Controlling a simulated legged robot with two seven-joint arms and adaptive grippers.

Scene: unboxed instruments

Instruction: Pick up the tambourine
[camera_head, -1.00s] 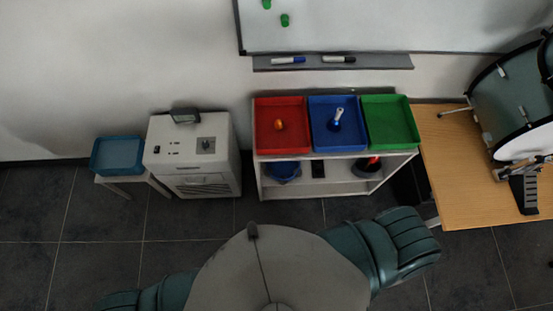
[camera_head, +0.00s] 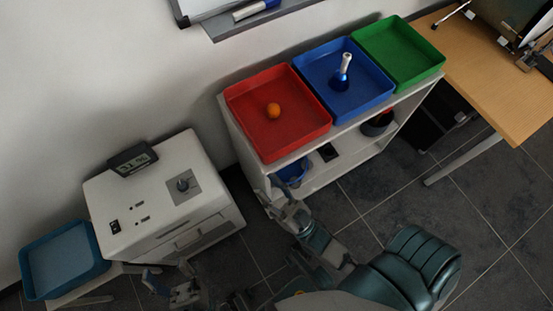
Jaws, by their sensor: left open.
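I cannot clearly make out a tambourine. A blue rounded thing (camera_head: 294,173) sits on the lower shelf of the white rack, partly hidden by the rack's upper part; I cannot tell if it is the tambourine. My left gripper (camera_head: 168,288) is open and empty, low in the picture in front of the white cabinet. My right gripper (camera_head: 280,200) is at the left front of the rack, below the blue thing in the picture. I cannot tell whether its fingers are open or touch anything.
The white rack (camera_head: 243,138) carries a red tray (camera_head: 312,128) with an orange ball (camera_head: 273,110), a blue tray (camera_head: 358,105) with a handled item (camera_head: 343,72), and a green tray (camera_head: 400,48). A white cabinet (camera_head: 150,200) stands left, a wooden table (camera_head: 480,85) right.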

